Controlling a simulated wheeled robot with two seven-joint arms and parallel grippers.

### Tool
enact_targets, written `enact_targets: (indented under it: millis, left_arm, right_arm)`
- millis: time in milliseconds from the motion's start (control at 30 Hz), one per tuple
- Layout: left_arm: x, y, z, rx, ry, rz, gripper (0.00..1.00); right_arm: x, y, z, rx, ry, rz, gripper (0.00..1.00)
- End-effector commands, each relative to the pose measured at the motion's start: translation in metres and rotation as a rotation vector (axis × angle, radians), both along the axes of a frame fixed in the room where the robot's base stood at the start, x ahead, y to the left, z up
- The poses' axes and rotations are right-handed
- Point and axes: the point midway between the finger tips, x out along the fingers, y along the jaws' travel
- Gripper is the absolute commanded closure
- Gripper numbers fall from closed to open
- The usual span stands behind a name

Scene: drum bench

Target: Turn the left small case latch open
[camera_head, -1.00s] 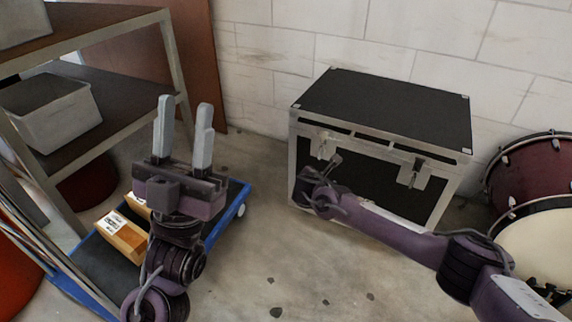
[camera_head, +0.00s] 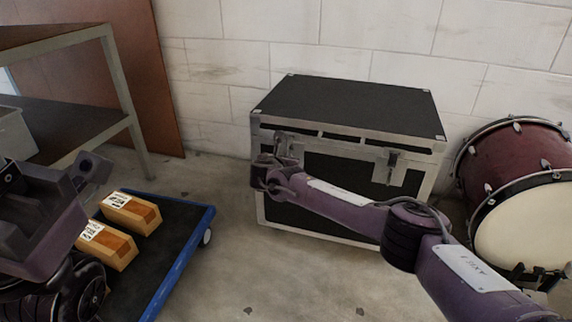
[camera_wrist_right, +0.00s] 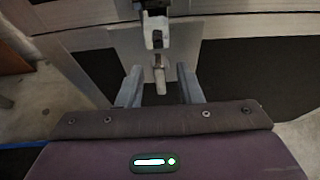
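A black case (camera_head: 346,105) with silver edges stands on the floor against the wall, its lid down. Its left latch (camera_head: 283,137) is partly hidden behind my right gripper (camera_head: 268,163). In the right wrist view the left latch (camera_wrist_right: 156,35) hangs ahead of my right gripper (camera_wrist_right: 158,88), with its lower tab between the two fingers. The fingers stand apart on each side of it, with gaps showing. The case's right latch (camera_head: 391,161) is in clear view. My left gripper (camera_head: 92,172) is at the left edge of the head view, its fingers hardly visible.
The floor before the case is clear.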

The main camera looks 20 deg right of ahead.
Motion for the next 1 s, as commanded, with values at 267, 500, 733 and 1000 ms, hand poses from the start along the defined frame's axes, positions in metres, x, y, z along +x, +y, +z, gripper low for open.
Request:
enact_targets:
  millis: [267,500,733,1000]
  left_arm:
    - [-0.0009,-0.0003,0.0011,0.0,-0.004,0.0,0.64]
    - [-0.001,-0.0001,0.0011,0.0,-0.005,0.001,0.64]
    - [-0.0013,0.0001,0.0025,0.0,-0.005,0.0,0.64]
    - [0.003,0.0023,0.0039,-0.007,0.012,-0.001,0.64]
  right_arm:
    - [0.0015,-0.0007,0.0,0.0,0.0,0.001,0.67]
    - [0.0013,-0.0008,-0.0002,0.001,-0.001,0.001,0.97]
    - [0.0013,-0.001,0.0002,0.009,-0.006,0.001,1.0]
    - [0.0001,-0.0027,0.0016,0.095,-0.063,0.0,1.0]
